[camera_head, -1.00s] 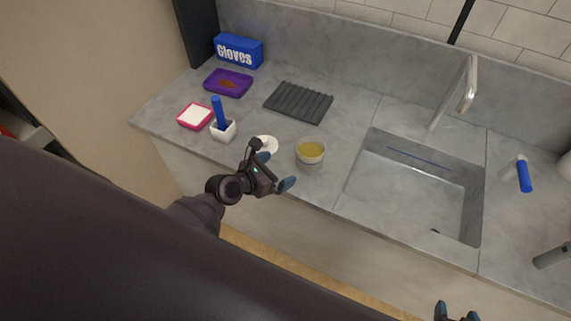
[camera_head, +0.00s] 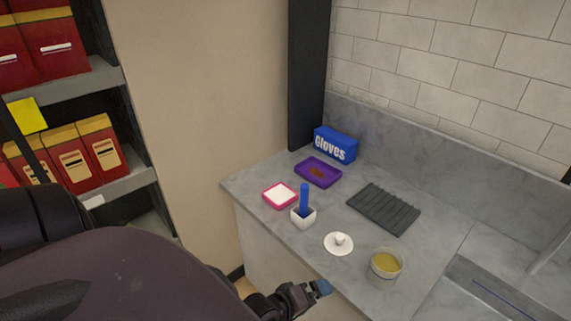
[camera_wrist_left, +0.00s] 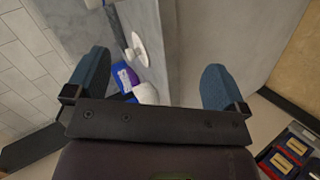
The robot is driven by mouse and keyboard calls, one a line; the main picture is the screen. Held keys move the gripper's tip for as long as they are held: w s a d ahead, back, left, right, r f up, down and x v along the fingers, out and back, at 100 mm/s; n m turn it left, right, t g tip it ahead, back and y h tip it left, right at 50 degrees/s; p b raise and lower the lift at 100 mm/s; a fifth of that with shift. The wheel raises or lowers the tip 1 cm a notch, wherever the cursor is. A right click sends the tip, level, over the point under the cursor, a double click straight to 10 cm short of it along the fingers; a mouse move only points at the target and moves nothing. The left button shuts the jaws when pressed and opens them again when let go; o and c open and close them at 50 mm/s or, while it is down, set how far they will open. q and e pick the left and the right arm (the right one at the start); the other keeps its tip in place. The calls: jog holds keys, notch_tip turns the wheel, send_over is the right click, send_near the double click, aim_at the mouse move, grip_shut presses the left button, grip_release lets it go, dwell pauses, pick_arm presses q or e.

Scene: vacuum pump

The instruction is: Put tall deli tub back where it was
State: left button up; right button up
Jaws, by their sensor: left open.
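A clear round tub with yellow contents (camera_head: 386,263), which I take to be the deli tub, stands upright near the counter's front edge. A white round lid with a knob (camera_head: 339,243) lies just left of it; a white disc, probably this lid, shows in the left wrist view (camera_wrist_left: 138,50). My left gripper (camera_head: 318,289) is at the counter's front edge, left of the tub and apart from it. In the left wrist view the same gripper (camera_wrist_left: 155,72) has its blue fingers wide apart with nothing held. My right gripper is out of view.
On the counter (camera_head: 252,187) are a pink-rimmed tray (camera_head: 280,195), a white holder with a blue handle (camera_head: 303,216), a purple tray (camera_head: 318,171), a gloves box (camera_head: 335,144) and a dark ribbed mat (camera_head: 383,209). The sink (camera_head: 485,296) is right. Shelves with red boxes (camera_head: 88,150) stand left.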

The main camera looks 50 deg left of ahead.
pick_arm(q)
jog(key=s+a+m+y, duration=0.2)
jog(key=s+m, duration=0.4)
jog(key=m, duration=0.8)
jog(key=shift+s, duration=0.35)
jog(key=shift+f, duration=0.2)
jog(key=shift+w+f+b, duration=0.1)
jog(key=shift+w+b, duration=0.05)
jog(key=shift+b, duration=0.2)
